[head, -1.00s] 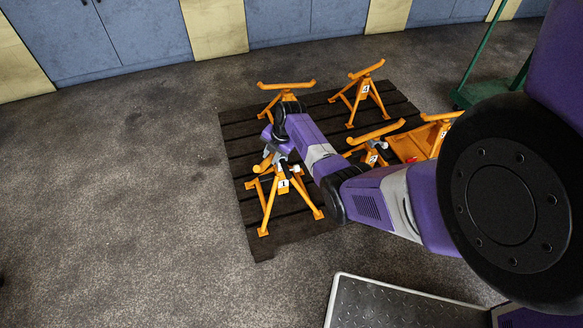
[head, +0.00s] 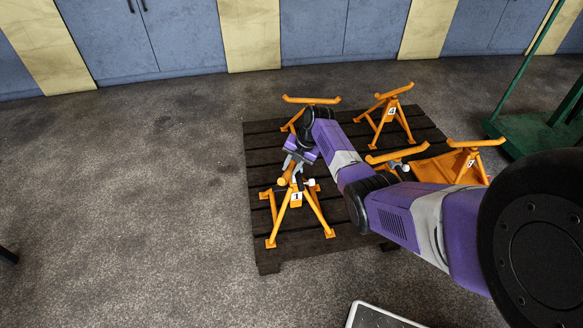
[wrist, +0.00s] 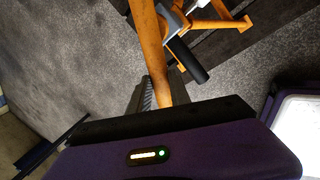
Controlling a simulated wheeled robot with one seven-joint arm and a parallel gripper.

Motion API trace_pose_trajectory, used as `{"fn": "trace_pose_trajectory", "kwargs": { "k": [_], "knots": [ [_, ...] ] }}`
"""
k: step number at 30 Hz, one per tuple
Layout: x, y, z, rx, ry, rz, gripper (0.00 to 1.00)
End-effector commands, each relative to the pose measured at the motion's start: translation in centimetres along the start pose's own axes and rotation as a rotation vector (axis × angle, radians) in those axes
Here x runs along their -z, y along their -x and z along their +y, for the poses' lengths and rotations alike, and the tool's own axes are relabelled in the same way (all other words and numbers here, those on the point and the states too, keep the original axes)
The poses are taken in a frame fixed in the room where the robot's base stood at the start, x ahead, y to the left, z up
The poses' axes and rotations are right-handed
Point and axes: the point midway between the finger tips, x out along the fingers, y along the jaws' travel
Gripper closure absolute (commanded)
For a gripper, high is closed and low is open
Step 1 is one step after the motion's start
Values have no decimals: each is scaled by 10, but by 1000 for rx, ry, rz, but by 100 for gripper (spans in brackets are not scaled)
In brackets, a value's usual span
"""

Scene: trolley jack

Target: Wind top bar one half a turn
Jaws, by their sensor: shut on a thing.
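The stand labelled 1 (head: 297,197) is orange and stands upright on a dark slatted pallet at its near left corner. My gripper (head: 290,170) is at the top of this stand. It is shut on the stand's orange top bar (head: 287,178); one end of the bar shows beside the jaws in the head view. In the wrist view the top bar (wrist: 151,40) runs from the upper edge down between my jaws (wrist: 158,98). A black handle grip (wrist: 187,60) on a grey fitting lies close to the bar's right. The jaws hide part of the bar.
Other orange stands share the pallet (head: 268,262): one behind my wrist (head: 311,100), the one labelled 4 (head: 390,110), and more at right. A green trolley (head: 540,133) stands at the right, blue cabinets (head: 180,35) behind.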

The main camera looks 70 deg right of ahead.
Motion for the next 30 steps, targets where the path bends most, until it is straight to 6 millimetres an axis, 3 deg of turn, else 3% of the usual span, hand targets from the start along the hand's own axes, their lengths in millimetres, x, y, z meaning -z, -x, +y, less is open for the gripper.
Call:
{"fn": "trace_pose_trajectory", "kwargs": {
  "k": [3, 4, 7, 18, 30],
  "knots": [
    [2, -4, -4, 7, -2, 3, 100],
    [2, -4, -4, 7, -2, 3, 72],
    [2, -4, -4, 7, -2, 2, 54],
    [0, 3, -1, 2, -2, -1, 54],
    [0, 62, -2, 3, -2, -2, 54]
  ]
}}
